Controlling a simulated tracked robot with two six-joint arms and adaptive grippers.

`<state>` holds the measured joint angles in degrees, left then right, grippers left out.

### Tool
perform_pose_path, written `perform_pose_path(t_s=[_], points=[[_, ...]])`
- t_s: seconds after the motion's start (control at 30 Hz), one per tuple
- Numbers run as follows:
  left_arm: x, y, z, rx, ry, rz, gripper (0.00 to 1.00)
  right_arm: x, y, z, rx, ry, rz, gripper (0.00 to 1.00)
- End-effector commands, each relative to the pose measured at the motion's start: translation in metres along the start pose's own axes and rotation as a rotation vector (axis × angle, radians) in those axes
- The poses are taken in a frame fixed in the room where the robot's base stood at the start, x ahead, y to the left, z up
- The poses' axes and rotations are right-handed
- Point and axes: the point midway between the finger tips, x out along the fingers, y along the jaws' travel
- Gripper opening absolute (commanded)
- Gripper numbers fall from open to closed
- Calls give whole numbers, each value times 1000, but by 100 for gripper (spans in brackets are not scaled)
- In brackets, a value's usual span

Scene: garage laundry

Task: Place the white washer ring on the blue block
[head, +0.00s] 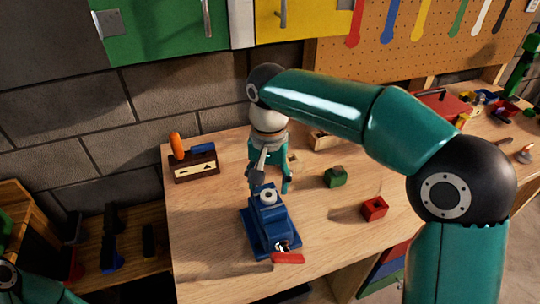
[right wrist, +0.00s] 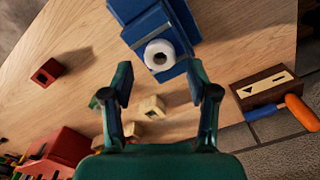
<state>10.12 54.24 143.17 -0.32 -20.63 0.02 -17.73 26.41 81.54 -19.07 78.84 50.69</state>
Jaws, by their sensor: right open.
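The white washer ring (head: 268,195) lies flat on top of the blue block (head: 270,218), which looks like part of a blue vise-like body on the workbench. In the right wrist view the ring (right wrist: 160,55) rests near the end of the blue block (right wrist: 150,24), its dark hole facing the camera. My right gripper (head: 269,183) is open and empty, just behind the ring in the head view. In the right wrist view its fingertips (right wrist: 160,84) are spread apart, with the ring beyond them and not between them. My left gripper is out of view.
A red-handled part (head: 288,259) sits at the vise's front. A green block (head: 335,177), a red block (head: 374,208) and a wooden box (head: 323,140) stand to the right. A brown box with an orange-handled tool (head: 195,167) stands left. Bare wood lies between them.

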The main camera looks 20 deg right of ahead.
Motion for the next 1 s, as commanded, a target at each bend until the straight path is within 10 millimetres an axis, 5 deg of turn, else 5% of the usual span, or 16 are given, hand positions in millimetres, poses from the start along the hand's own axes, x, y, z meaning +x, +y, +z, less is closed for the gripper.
perform_pose_path(t_s=[0.4,1.0], points=[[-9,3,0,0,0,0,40,-78,-1,0,-2,2,-1,59],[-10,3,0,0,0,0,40,-89,-1,0,-2,1,0,59]])
